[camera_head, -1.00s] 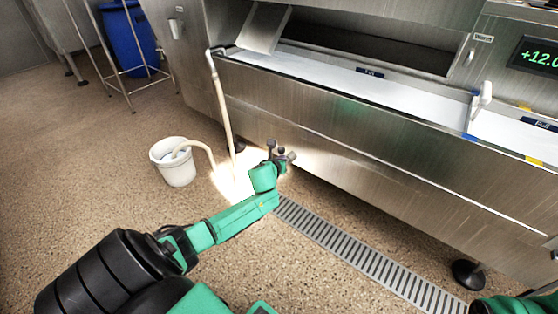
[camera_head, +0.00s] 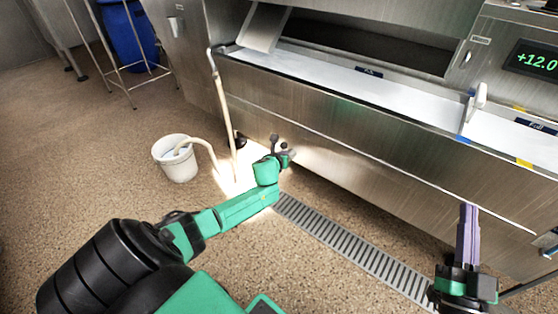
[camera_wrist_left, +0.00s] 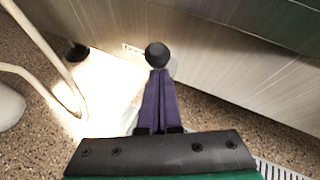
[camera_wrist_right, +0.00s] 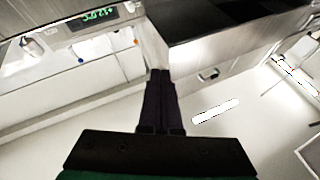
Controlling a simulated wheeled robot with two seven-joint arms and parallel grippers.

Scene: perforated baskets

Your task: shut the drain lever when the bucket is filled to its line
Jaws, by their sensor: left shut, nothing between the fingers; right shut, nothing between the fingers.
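The white bucket (camera_head: 178,163) stands on the floor at the left, with a pale hose (camera_head: 206,146) bent over its rim. The water level and fill line are too small to make out. A black ball knob (camera_wrist_left: 157,54), which looks like the drain lever's end, shows in the left wrist view just beyond my left fingertips. My left gripper (camera_wrist_left: 160,75) is shut and empty, close to the knob; whether they touch is unclear. In the head view the left gripper (camera_head: 284,156) is low by the machine's front. My right gripper (camera_head: 468,210) is shut and empty at the lower right, fingers up.
The steel machine (camera_head: 340,130) fills the back and right, with a white-and-blue handle (camera_head: 477,101) on its ledge and a green display (camera_head: 537,59). A floor drain grate (camera_head: 350,245) runs below it. A blue barrel (camera_head: 128,38) stands back left. Floor around the bucket is clear.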

